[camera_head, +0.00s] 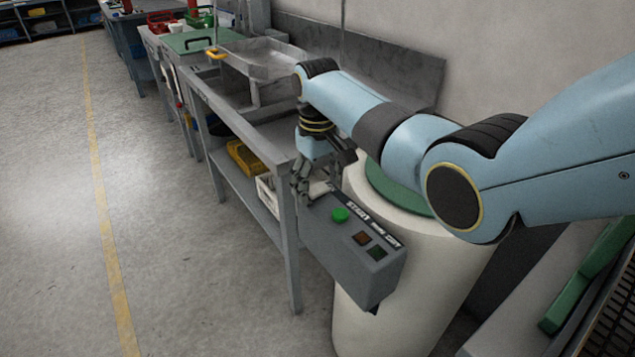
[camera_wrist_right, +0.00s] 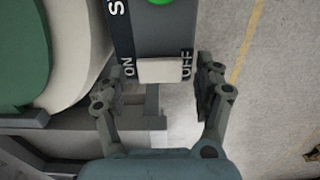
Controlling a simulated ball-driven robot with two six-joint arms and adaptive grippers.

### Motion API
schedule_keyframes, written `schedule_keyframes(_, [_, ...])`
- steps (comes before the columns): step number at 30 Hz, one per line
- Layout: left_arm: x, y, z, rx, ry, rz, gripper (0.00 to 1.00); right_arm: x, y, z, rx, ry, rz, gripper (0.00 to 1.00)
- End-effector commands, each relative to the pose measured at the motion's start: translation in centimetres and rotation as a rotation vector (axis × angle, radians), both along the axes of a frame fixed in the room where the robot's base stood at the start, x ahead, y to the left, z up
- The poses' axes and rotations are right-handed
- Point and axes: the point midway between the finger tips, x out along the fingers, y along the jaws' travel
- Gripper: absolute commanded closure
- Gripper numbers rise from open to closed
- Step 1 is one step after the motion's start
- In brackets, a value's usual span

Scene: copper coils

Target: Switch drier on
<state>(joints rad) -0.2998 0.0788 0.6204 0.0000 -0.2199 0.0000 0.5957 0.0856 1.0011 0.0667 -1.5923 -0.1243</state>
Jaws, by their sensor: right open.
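A grey control box (camera_head: 330,245) is in front of a large off-white drum (camera_head: 385,285) with a green top. Its upper face has white lettering, a green round button (camera_head: 340,215), and an orange and a dark green square. In the wrist view, a pale rocker switch (camera_wrist_right: 160,70) lies on the box end between the words ON, at left, and OFF, at right. My right gripper (camera_head: 303,185) is open and empty at the far end of the box. In the wrist view its fingers (camera_wrist_right: 160,82) are on either side of the switch; contact cannot be told.
A long grey workbench (camera_head: 270,145) runs away behind the box, with a metal tray (camera_head: 262,58) on top. A yellow bin (camera_head: 245,158) sits on its lower shelf. A green-edged rack (camera_head: 590,275) is at right. The floor at left is clear.

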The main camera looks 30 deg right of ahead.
Motion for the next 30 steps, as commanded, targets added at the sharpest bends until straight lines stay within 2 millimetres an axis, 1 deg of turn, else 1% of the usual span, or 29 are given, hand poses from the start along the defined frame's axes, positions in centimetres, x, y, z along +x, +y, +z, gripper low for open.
schedule_keyframes(6, [0.0, 0.1, 0.0, 0.001, 0.0, 0.0, 1.0, 0.0, 0.0, 0.0, 0.0, 0.0, 0.0, 0.31])
schedule_keyframes(7, [0.0, 0.1, 0.0, 0.001, 0.0, 0.0, 1.0, 0.0, 0.0, 0.0, 0.0, 0.0, 0.0, 0.33])
schedule_keyframes(19, [0.0, 0.1, 0.0, 0.001, 0.001, -0.001, 1.0, 0.0, 0.0, 0.0, 0.0, 0.0, 0.0, 0.86])
schedule_keyframes(23, [0.0, 0.1, 0.6, 0.001, 0.001, -0.001, 1.0, 0.0, -0.2, 0.2, 0.023, 0.004, 0.0, 0.87])
schedule_keyframes(26, [0.0, 0.1, 1.5, 0.002, 0.0, -0.001, 1.0, 0.0, -0.4, 0.4, 0.085, 0.01, -0.001, 0.87])
schedule_keyframes(30, [0.0, 0.2, 1.8, 0.002, 0.0, -0.001, 1.0, 0.1, -0.4, 0.1, 0.15, 0.013, 0.0, 0.87])
